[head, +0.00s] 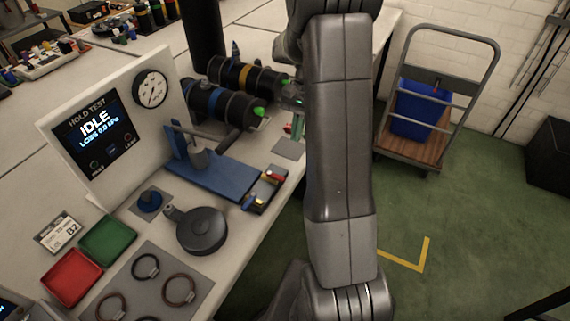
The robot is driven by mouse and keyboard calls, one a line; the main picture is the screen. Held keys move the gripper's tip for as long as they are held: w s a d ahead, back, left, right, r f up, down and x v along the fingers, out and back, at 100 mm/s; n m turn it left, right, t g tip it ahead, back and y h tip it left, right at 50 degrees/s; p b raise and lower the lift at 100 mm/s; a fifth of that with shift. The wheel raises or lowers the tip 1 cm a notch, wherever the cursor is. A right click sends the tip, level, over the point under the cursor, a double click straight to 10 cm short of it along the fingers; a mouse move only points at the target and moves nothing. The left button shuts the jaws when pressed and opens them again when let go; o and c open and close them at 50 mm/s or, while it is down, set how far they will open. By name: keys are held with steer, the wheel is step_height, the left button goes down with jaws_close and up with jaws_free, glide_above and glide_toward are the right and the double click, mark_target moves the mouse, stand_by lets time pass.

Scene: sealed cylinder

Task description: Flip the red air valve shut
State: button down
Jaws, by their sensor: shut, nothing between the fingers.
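The red air valve (272,176) is a small red lever on a dark valve block at the right end of the blue fixture base (215,176), near the bench's edge. The picture is too small to tell how the red lever is turned. My arm rises in front of the scene, right of the valve. My gripper's fingers cannot be made out; the arm hides what is behind it.
The hold test panel (99,128) reads IDLE, with a gauge (152,88) beside it. Black cylinders (218,101) with green tips lie behind the fixture. A round dark part (202,231) stands in front. A cart (408,155) with a blue bin is on the floor, right.

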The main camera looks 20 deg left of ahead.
mark_target(276, 177)
steer(key=x, duration=0.7)
steer(key=shift+s+f, duration=0.15)
steer(key=shift+f, duration=0.05)
steer(key=shift+s+a+f+p, duration=0.15)
steer(key=shift+s+p, duration=0.55)
steer(key=shift+s, duration=1.3)
